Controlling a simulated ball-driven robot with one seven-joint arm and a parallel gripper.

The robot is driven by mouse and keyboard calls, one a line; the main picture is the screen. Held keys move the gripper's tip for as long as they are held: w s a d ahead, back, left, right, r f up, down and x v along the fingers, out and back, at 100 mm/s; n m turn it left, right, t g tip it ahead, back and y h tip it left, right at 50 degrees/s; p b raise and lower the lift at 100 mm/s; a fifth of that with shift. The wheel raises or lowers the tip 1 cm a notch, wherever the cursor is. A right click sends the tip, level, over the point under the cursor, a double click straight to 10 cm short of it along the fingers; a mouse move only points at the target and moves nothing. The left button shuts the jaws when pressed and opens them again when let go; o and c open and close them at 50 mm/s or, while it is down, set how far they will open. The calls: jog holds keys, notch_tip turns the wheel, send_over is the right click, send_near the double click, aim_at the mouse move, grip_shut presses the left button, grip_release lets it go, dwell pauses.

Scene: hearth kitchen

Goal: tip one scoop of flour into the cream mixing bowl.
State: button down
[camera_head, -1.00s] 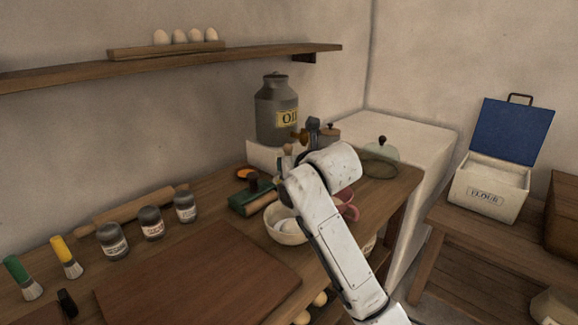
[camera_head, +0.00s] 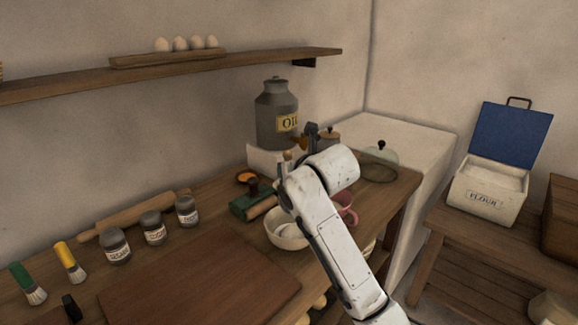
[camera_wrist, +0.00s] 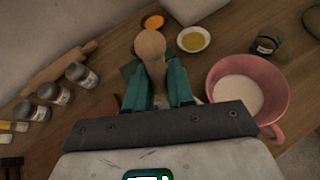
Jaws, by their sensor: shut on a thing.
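The cream mixing bowl (camera_head: 288,242) stands on the wooden table in the head view, partly behind my white arm. Something pale shows inside it; I cannot tell what. In the wrist view my gripper (camera_wrist: 158,75) has its green fingers shut on a wooden handle (camera_wrist: 150,44) with a rounded end. If this is the scoop, its working end is hidden, and I cannot see any flour on it.
A pink mug (camera_head: 347,208) stands right of the bowl; white contents show in the wrist view. A small dish (camera_wrist: 193,39) of yellow liquid lies beyond the fingers. Spice jars (camera_head: 152,228), a rolling pin (camera_head: 130,217) and a large board (camera_head: 200,285) are left. An oil can (camera_head: 277,115) stands behind.

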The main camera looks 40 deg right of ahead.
jog(key=shift+r+m+g+y+p, duration=0.1)
jog(key=shift+r+g+y+p, duration=0.4)
jog(key=shift+p, duration=1.55)
jog(key=shift+r+m+g+y+p, duration=0.2)
jog(key=shift+g+p, duration=0.65)
jog(key=shift+p, duration=1.2)
jog(key=shift+r+g+y+p, duration=0.35)
jog(key=shift+g+p, duration=0.3)
jog(key=shift+p, duration=1.4)
jog(key=g+y+p, duration=0.1)
jog(key=p, duration=0.2)
jog(key=g+p, duration=0.1)
jog(key=p, duration=0.2)
jog(key=shift+r+g+y+p, duration=0.3)
jog(key=shift+y+p, duration=0.05)
jog(key=shift+r+g+p, duration=0.1)
jog(key=shift+g+p, duration=0.2)
jog(key=shift+p, duration=0.3)
jog(key=shift+m+g+y, duration=0.3)
jog(key=shift+g+y, duration=0.1)
jog(key=shift+y, duration=0.1)
jog(key=shift+g+y+b, duration=0.4)
jog(key=shift+g+y, duration=0.4)
jog(key=shift+g, duration=0.5)
